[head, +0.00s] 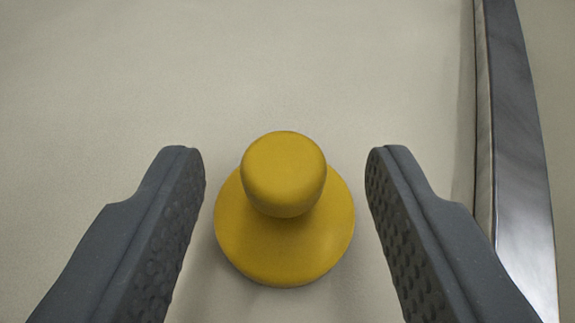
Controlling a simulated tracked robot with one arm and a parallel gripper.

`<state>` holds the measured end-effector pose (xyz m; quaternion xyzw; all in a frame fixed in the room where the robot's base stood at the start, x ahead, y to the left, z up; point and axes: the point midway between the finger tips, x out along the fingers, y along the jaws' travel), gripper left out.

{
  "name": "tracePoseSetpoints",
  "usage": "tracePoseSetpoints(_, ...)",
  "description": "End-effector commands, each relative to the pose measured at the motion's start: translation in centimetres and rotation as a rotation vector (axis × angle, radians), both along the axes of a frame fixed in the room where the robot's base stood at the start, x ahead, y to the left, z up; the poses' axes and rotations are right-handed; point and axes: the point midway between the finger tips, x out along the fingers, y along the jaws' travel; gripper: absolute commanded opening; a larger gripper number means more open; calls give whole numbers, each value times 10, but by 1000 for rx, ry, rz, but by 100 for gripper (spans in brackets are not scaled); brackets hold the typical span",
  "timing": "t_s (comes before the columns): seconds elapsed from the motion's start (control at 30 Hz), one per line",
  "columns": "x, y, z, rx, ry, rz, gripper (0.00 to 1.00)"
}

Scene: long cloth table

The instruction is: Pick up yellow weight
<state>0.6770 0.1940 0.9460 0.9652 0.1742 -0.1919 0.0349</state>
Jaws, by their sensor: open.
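The yellow weight (284,240) stands upright on the pale cloth table, with a round knob on top of a wider round base. It is in the lower middle of the head view. My gripper (285,172) is open, with one dark grey finger to the left of the weight and one to the right. Visible gaps separate both fingers from the knob and the base. Nothing is held between the fingers.
The pale cloth surface (150,80) is clear to the left of and beyond the weight. A dark, shiny edge strip (512,130) runs along the right side, beyond the right finger.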

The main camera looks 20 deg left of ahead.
Motion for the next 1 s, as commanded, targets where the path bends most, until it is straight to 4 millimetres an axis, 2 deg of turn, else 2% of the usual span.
tracePoseSetpoints(0.03,6,3,-7,0,1,1,47)
tracePoseSetpoints(0.2,22,9,-12,1,1,1,47)
tracePoseSetpoints(0.47,24,10,-12,0,1,1,47)
tracePoseSetpoints(0.63,24,10,-12,0,1,1,3)
tracePoseSetpoints(0.67,24,10,-12,0,1,1,0)
tracePoseSetpoints(1.0,24,10,-9,0,1,1,0)
